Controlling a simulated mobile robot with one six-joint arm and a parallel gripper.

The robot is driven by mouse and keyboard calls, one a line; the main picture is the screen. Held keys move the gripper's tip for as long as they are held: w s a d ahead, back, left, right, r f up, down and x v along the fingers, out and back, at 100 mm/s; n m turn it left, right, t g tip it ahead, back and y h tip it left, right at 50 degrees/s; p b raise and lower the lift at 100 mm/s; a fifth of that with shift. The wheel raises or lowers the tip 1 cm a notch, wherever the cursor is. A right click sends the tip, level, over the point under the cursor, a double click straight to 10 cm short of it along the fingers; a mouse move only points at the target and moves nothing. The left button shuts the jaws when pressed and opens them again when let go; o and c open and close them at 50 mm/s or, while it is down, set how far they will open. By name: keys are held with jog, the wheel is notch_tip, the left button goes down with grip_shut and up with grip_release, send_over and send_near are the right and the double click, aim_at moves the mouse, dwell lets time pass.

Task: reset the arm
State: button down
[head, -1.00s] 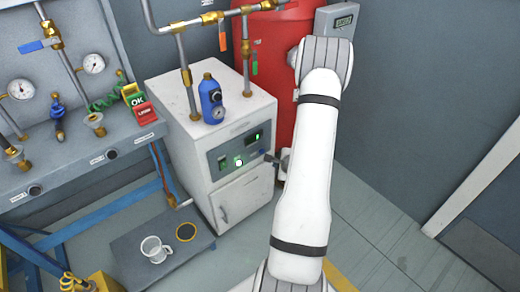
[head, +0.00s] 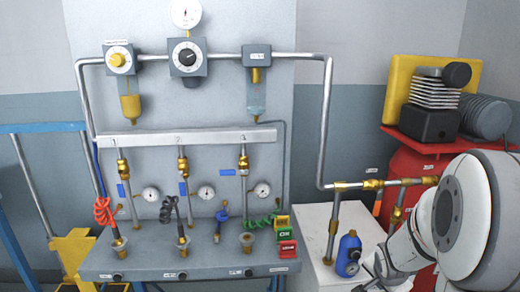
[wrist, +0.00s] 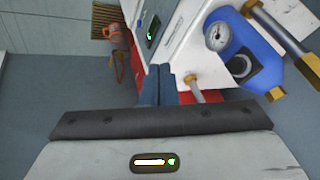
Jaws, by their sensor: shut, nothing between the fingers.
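My gripper (wrist: 158,84) shows in the wrist view as two dark blue-grey fingers close together, shut and empty. In the head view my white arm (head: 405,250) reaches in from the lower right, and its end is close to the blue bottle (head: 348,255) on the white cabinet (head: 316,225). The head view does not show the fingers clearly. In the wrist view a blue body with a gauge and a dark knob (wrist: 240,65) is close at the upper right, apart from the fingers.
The grey bench (head: 205,258) carries gauges, valves and coiled hoses under a pipe panel. A pipe (head: 327,130) rises above the cabinet. A red tank (head: 405,175) with a compressor (head: 435,110) stands behind my arm.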

jog(key=s+a+r+n+g+y+p, duration=0.2)
jog(key=s+a+r+n+p, duration=0.6)
jog(key=s+a+r+n, duration=0.4)
jog(key=s+a+r, duration=0.4)
jog(key=a+r, duration=0.1)
jog(key=r, duration=0.3)
jog(key=shift+s+r+g+y+p, duration=0.15)
jog(key=shift+s+g+y+p, duration=0.15)
jog(key=shift+y, duration=0.1)
